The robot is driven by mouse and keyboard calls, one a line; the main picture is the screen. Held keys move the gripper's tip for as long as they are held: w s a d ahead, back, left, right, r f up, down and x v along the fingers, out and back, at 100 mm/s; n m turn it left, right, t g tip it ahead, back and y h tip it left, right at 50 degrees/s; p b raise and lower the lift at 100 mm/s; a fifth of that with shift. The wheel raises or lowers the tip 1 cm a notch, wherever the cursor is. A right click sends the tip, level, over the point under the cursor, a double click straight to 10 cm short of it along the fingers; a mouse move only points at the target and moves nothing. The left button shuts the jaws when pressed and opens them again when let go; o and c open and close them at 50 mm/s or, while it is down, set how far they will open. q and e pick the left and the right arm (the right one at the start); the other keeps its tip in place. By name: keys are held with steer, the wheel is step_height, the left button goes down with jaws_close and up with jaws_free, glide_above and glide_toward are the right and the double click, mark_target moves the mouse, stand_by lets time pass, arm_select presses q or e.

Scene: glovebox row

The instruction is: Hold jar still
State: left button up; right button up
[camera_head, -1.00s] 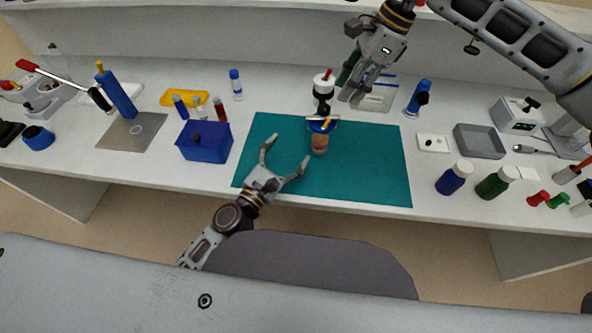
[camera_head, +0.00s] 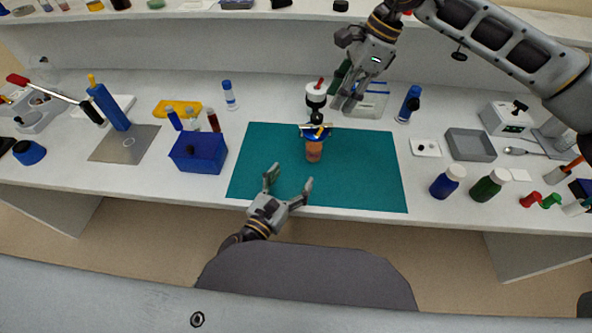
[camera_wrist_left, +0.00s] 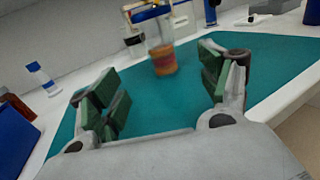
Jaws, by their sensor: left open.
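The jar (camera_head: 314,151) stands upright on the teal mat (camera_head: 365,180), with orange-brown contents. A blue top with yellow and pale pieces covers its upper part. In the left wrist view the jar (camera_wrist_left: 163,60) is slightly blurred, beyond my fingertips and roughly between their directions. My left gripper (camera_head: 289,180) is open and empty at the mat's front edge, in front of and a little left of the jar, not touching it. Its green-padded fingers show in the wrist view (camera_wrist_left: 160,85). My right gripper (camera_head: 346,90) is raised behind the jar; its finger gap is unclear.
A black-and-white dispenser-like object (camera_head: 316,95) stands just behind the jar. A blue box (camera_head: 199,153) is left of the mat. Blue (camera_head: 447,183) and green (camera_head: 489,185) bottles and a grey tray (camera_head: 472,142) are to the right. The mat around the jar is mostly clear.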

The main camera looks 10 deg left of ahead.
mark_target(310, 152)
arm_select(q)
steer(key=shift+w, duration=0.15)
steer(key=shift+x, duration=6.75)
steer(key=shift+d, duration=0.1)
steer(key=shift+c, duration=0.3)
steer(key=c, duration=1.3)
